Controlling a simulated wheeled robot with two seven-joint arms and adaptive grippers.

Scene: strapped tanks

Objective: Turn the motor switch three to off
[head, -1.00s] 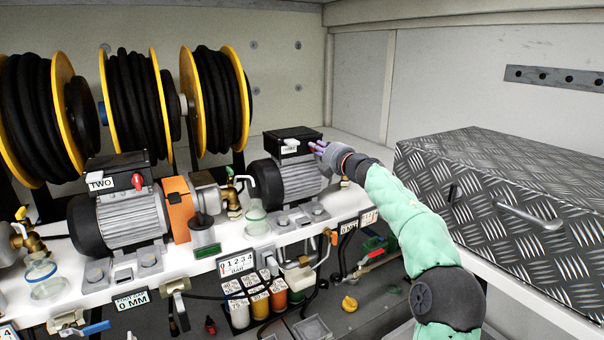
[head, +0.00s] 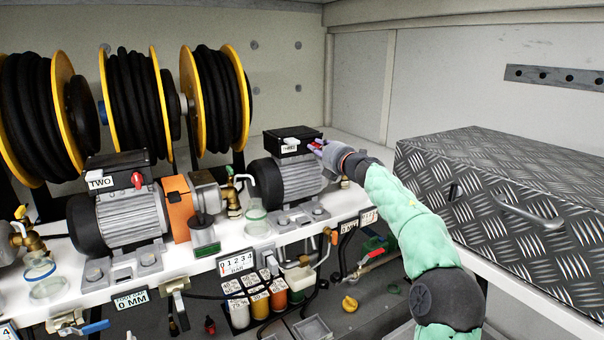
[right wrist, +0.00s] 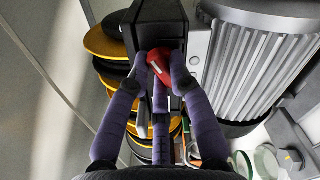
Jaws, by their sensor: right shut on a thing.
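Motor three is the grey ribbed motor (head: 290,180) in the middle of the head view, with a black switch box (head: 290,139) on top. The box bears a small white label (head: 290,149) reading THREE. Its red switch knob (right wrist: 159,67) shows in the right wrist view, with a white mark on it. The purple fingers of my right gripper (right wrist: 163,62) are shut around the knob. My left gripper is not in view.
Motor two (head: 130,215), with its own red knob (head: 137,180), stands to the left. Several yellow-rimmed hose reels (head: 215,100) stand behind. A metal tread-plate box (head: 500,200) is on the right. Gauges, valves and small bottles (head: 258,300) sit along the front.

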